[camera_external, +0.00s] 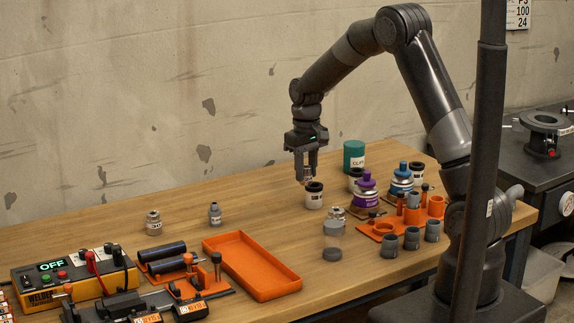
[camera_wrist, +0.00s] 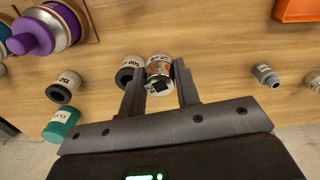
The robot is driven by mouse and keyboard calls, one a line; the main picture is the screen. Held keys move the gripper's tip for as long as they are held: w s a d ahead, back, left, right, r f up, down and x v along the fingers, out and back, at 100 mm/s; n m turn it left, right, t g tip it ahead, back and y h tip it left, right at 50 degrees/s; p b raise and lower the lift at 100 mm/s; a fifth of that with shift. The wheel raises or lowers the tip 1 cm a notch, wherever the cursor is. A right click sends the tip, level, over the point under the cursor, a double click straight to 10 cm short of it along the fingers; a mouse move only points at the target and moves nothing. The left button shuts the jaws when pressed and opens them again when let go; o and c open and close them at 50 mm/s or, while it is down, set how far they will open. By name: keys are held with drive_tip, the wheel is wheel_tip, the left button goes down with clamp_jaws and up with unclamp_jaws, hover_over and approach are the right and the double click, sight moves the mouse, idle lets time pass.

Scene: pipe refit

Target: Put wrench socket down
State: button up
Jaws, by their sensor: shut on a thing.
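The wrench socket (camera_wrist: 159,70) is a short chrome cylinder with a pale label and a dark square hole. In the wrist view it sits between the two fingers of my gripper (camera_wrist: 158,82), which is shut on it. In the external view my gripper (camera_external: 307,172) points down over the wooden table (camera_external: 262,211), just behind and above a white jar with a black top (camera_external: 314,196). Only a little of the socket shows there between the fingers. The same kind of jar (camera_wrist: 129,73) is close beside the left finger in the wrist view. I cannot tell the socket's exact height.
An orange tray (camera_external: 240,288) is empty at the front. Purple (camera_external: 366,190) and blue (camera_external: 401,179) cans, a green can (camera_external: 354,153) and grey fittings (camera_external: 411,239) crowd the right. A metal fitting (camera_external: 153,223) and a grey adapter (camera_external: 215,214) stand left. Wood between adapter and gripper is clear.

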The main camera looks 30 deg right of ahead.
drive_tip(key=shift+m, duration=0.9)
drive_tip(key=s+d+f, duration=0.1)
drive_tip(key=f, duration=0.1)
drive_tip(key=s+d+f, duration=0.1)
drive_tip(key=d+f, duration=0.1)
drive_tip(key=f, duration=0.1)
drive_tip(key=s+d+f, duration=0.1)
drive_tip(key=d+f, duration=0.1)
drive_tip(key=f, duration=0.1)
drive_tip(key=shift+d, duration=0.1)
drive_tip(key=shift+w+r, duration=0.1)
drive_tip(key=w+a+r+m, duration=0.1)
drive_tip(key=a+r+m, duration=0.1)
drive_tip(key=a+r, duration=0.65)
drive_tip(key=w+a+f, duration=0.1)
drive_tip(key=a+f, duration=0.1)
drive_tip(key=a, duration=0.1)
drive_tip(key=w+a+f, duration=0.1)
drive_tip(key=a+f, duration=0.1)
drive_tip(key=a, duration=0.2)
drive_tip(key=w+a+f, duration=0.1)
drive_tip(key=a+f, duration=0.1)
drive_tip(key=a, duration=0.2)
drive_tip(key=shift+f, duration=0.1)
drive_tip(key=shift+a+f, duration=0.35)
drive_tip(key=shift+f, duration=1.9)
drive_tip(key=shift+f, duration=0.15)
